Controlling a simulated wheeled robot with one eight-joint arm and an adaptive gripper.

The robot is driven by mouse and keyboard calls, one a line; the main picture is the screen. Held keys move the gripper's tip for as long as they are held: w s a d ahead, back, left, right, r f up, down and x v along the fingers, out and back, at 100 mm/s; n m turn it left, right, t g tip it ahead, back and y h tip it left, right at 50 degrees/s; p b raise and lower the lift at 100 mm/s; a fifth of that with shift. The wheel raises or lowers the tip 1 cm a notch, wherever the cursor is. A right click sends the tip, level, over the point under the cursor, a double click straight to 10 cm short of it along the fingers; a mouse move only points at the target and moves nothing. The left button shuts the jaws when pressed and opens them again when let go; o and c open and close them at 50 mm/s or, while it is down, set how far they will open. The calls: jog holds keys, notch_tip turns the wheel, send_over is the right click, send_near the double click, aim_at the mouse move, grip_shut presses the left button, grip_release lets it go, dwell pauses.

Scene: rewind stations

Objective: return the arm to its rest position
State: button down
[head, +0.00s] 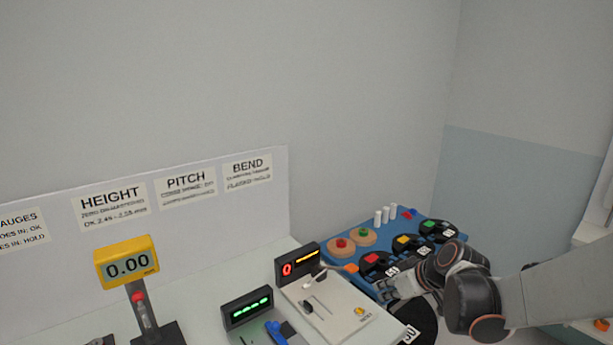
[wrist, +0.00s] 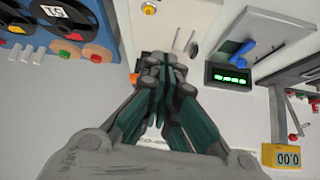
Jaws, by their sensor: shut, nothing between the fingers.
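My gripper (wrist: 163,62) is shut and empty in the wrist view, its dark fingers brought together above the pale bench. In the head view my arm comes in from the right edge and bends over the blue panel (head: 372,252). The gripper end is at the panel's front, near the black round parts, and the fingertips are hard to make out there.
The blue panel carries red, yellow and green buttons. A white plate (head: 335,318) with a small lever lies left of my arm. A red-digit display (head: 297,264), a green display (head: 247,308) and a yellow gauge (head: 127,262) stand farther left. The air above is clear.

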jog(key=s+r+m+h, duration=0.2)
jog(key=s+r+m, duration=0.1)
jog(key=s, duration=0.9)
jog(key=s+r+m+h, duration=0.2)
jog(key=s+r, duration=0.4)
jog(key=s, duration=0.6)
jog(key=shift+s+a+m, duration=0.25)
jog(key=shift+a+m, duration=0.1)
jog(key=shift+m, duration=0.15)
